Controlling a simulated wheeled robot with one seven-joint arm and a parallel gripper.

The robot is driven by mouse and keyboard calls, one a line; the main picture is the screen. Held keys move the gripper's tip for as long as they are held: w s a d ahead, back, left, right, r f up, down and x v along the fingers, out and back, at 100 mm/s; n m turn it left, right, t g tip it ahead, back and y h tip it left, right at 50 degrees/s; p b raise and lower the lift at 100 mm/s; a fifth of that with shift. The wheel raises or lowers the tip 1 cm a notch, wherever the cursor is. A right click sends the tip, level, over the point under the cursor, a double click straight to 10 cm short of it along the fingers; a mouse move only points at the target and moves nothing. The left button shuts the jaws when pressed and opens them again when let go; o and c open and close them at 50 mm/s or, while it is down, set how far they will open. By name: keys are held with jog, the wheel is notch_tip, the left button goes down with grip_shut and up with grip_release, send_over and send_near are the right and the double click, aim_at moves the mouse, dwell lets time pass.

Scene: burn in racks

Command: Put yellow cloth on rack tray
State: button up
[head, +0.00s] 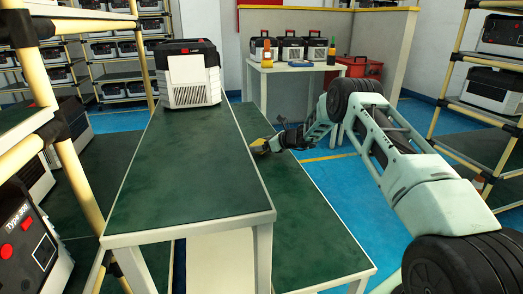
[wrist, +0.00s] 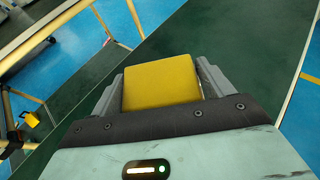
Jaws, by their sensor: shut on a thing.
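My gripper (wrist: 160,82) is shut on the yellow cloth (wrist: 160,80), a folded square block between its two grey fingers. In the head view the cloth (head: 258,144) is a small yellow patch at the tip of my gripper (head: 265,146), beside the right edge of the upper green-topped rack tray (head: 180,170). A lower green tray (head: 310,225) lies to the right and below it. In the wrist view a green surface (wrist: 200,35) lies beyond the cloth. I cannot tell the cloth's height above it.
A white-and-black box (head: 190,80) stands at the far end of the upper tray; its front part is bare. A white table (head: 258,75) at the back holds several boxes and tools. Yellow-post racks stand left and right (head: 455,70).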

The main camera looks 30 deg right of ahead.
jog(key=shift+f, duration=0.8)
jog(key=shift+f, duration=0.1)
jog(key=o, duration=0.9)
